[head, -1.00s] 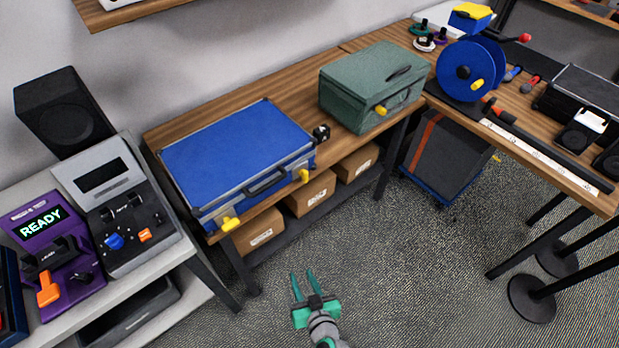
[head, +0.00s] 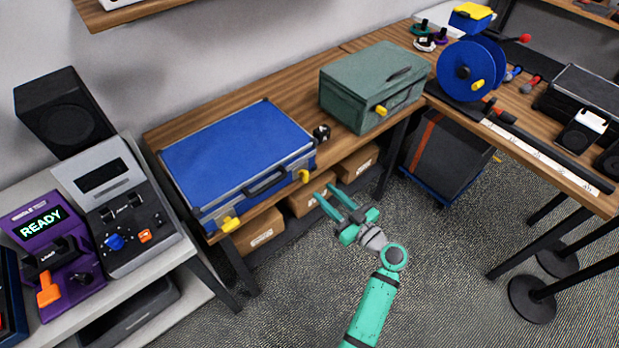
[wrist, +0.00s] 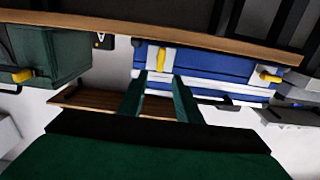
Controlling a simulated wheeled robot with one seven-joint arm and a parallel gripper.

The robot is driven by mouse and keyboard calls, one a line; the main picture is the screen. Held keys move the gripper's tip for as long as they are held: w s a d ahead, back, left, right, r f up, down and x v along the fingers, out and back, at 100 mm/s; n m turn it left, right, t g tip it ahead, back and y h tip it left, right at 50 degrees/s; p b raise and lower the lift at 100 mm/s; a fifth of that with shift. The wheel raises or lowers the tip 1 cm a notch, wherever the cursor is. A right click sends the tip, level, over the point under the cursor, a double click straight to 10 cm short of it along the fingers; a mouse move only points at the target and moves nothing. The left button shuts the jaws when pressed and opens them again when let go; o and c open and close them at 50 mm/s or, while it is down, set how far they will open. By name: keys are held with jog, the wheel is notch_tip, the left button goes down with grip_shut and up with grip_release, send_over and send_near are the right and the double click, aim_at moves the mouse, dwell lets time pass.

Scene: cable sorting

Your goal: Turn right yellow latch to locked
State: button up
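A blue case (head: 235,150) lies closed on the wooden table. It has two yellow latches on its front. The right yellow latch (head: 304,175) is near the right front corner, and the left yellow latch (head: 230,223) is near the left one. My green gripper (head: 324,194) is open and empty, in front of and slightly below the right latch, apart from it. The wrist view looks inverted. There the right latch (wrist: 161,60) appears upright beyond my two fingers, and the left latch (wrist: 270,76) lies more sideways. Whether the right latch is locked I cannot tell.
A green box (head: 370,85) with a yellow latch stands to the right of the case. A small black object (head: 321,132) sits between them. Cardboard boxes (head: 309,196) are on the shelf below. A purple READY device (head: 48,235) stands at left. The floor is open in front.

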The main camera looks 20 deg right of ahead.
aim_at(307, 176)
jog(key=x, duration=0.8)
jog(key=shift+w+a, duration=0.2)
jog(key=shift+w, duration=0.1)
grip_shut()
